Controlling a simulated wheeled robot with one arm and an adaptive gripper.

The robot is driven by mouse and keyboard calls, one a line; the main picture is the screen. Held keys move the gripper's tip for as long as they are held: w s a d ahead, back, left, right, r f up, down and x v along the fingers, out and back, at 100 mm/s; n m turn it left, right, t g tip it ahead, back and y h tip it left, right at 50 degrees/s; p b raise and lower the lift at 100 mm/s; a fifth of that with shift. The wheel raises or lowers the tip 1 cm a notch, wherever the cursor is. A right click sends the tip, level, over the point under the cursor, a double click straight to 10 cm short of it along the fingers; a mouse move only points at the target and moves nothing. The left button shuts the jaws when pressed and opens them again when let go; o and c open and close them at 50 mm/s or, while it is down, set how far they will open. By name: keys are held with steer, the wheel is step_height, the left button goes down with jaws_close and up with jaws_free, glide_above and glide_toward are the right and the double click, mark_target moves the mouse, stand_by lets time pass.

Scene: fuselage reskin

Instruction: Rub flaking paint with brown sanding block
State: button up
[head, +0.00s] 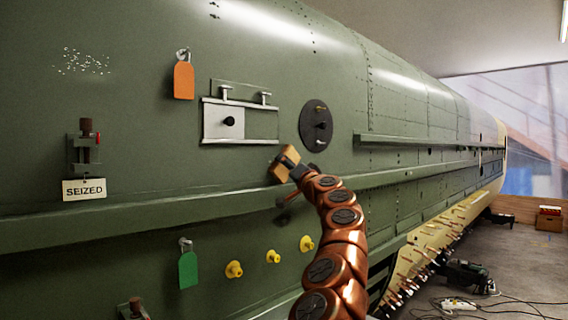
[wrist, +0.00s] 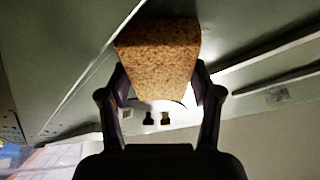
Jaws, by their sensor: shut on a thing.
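The flaking paint (head: 82,62) is a patch of small white specks at the upper left of the green fuselage in the head view. The brown sanding block (head: 286,163) is held at the end of my arm, in front of the fuselage just above the long ledge. It also shows in the wrist view (wrist: 158,58), speckled brown, between the two dark fingers. My gripper (wrist: 160,100) is shut on the block. In the head view the gripper is well to the right of and below the flaking paint, apart from it.
An orange tag (head: 183,81), a sliding panel (head: 223,122) and a round dark plate (head: 316,125) lie between block and paint or nearby. A clamp (head: 85,148) with a SEIZED label (head: 84,190) sits below the paint. A long ledge (head: 130,222) juts out. A green tag (head: 188,269) and yellow knobs (head: 234,269) are lower.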

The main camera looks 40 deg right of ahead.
steer(key=shift+w+d+p, duration=0.1)
steer(key=shift+d+p, duration=0.75)
steer(key=shift+p, duration=0.5)
steer(key=shift+d, duration=0.1)
steer(key=shift+f, duration=0.1)
